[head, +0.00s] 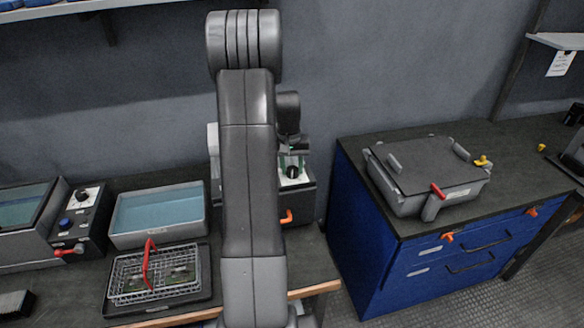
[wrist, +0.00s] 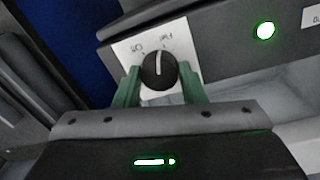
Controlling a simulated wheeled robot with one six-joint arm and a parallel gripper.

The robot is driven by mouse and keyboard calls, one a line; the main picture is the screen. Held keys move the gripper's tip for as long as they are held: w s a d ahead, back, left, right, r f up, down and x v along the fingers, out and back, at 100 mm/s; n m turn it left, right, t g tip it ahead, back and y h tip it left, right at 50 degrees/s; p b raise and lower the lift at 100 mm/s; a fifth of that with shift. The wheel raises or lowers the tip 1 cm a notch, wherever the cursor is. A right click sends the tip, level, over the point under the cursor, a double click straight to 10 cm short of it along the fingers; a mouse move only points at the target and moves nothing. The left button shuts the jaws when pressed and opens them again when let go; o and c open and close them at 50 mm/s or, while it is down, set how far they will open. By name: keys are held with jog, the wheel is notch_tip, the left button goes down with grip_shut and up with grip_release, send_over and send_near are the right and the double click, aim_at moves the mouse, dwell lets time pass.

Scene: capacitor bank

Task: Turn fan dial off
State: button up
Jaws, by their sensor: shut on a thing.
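The fan dial (wrist: 157,72) is a round black knob with a white pointer line, on a white plate (wrist: 125,50). In the wrist view its pointer stands nearly upright, nearer the right of two small labels above it. The labels are too blurred to read for certain. My gripper (wrist: 160,82) has green fingers on the left and right sides of the knob and is shut on it. In the head view, the knob (head: 292,172) shows small beneath my gripper, on a dark box behind my arm, which hides part of this area.
A second black dial (head: 83,195) is on the control box at the left. A blue-filled tank (head: 160,214) and a wire basket with a red handle (head: 150,262) stand left of my arm. A grey lidded case (head: 425,170) sits on the blue cabinet (head: 360,235) at right. A green light (wrist: 265,30) glows near the dial.

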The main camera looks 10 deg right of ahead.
aim_at(291, 171)
jog(key=n+b, duration=0.1)
jog(key=n, duration=0.4)
jog(key=shift+n+t+b, duration=0.3)
jog(key=shift+n+b, duration=0.1)
jog(key=shift+n, duration=2)
jog(key=o, duration=1)
jog(key=shift+r, duration=0.15)
jog(key=r, duration=0.9)
jog(key=r+b, duration=0.1)
jog(key=r, duration=0.3)
jog(key=shift+s+a+r, duration=0.3)
jog(key=shift+a, duration=0.05)
jog(key=shift+f, duration=0.15)
